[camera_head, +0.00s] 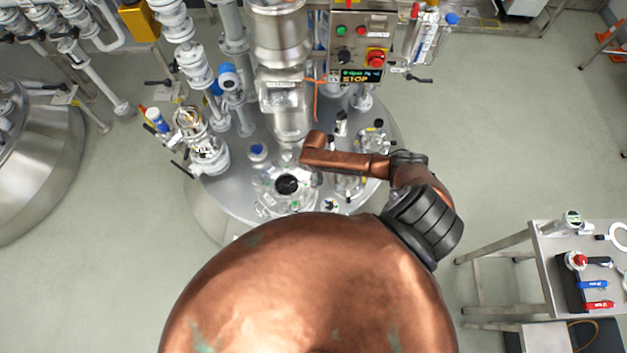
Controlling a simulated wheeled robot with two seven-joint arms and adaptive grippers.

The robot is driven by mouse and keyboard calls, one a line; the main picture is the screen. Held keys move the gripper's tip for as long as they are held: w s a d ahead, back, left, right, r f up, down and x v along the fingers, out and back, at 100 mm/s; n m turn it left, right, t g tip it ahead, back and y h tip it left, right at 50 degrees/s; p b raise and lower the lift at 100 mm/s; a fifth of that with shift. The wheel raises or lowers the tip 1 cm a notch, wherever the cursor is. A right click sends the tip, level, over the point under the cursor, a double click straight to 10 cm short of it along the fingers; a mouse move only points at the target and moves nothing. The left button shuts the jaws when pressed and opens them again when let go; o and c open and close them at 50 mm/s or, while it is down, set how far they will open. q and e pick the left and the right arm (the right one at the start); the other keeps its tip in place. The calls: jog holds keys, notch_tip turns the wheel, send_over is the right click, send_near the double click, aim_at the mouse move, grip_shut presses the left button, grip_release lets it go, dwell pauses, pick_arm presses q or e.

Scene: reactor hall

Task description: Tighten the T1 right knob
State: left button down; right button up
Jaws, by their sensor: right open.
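My right gripper (311,151) is copper-coloured and reaches in from the right over the round steel reactor lid (236,188). Its fingers are open and point left. They show beside the lower end of the central glass and metal column (289,118); whether they touch it cannot be told. A black round knob or cap (288,184) on a clear glass fitting lies just left of and below the fingers. Labels are too small to read, so I cannot tell which fitting is the T1 right knob. The gripper and arm hide part of the lid's right side. My left gripper is out of view.
A control panel (357,42) with a red stop button stands behind the lid. Glass piping with a blue valve (229,77) rises at the lid's left. A side table (547,246) with tools is at right. Clear floor (510,140) lies between.

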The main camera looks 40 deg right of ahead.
aim_at(315, 179)
jog(key=shift+n, duration=1.6)
jog(key=n+b, duration=0.1)
jog(key=n, duration=0.5)
jog(key=shift+w+n, duration=0.1)
jog(key=shift+n, duration=0.2)
jog(key=n+b, duration=0.1)
jog(key=n, duration=0.5)
jog(key=shift+f+b, duration=0.1)
jog(key=shift+b, duration=0.2)
jog(key=n+b, duration=0.1)
jog(key=n, duration=0.5)
jog(key=shift+b, duration=0.35)
pick_arm(q)
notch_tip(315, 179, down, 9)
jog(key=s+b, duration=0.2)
jog(key=b, duration=0.2)
pick_arm(e)
notch_tip(315, 179, down, 6)
jog(key=shift+r, duration=0.1)
jog(key=shift+c, duration=0.2)
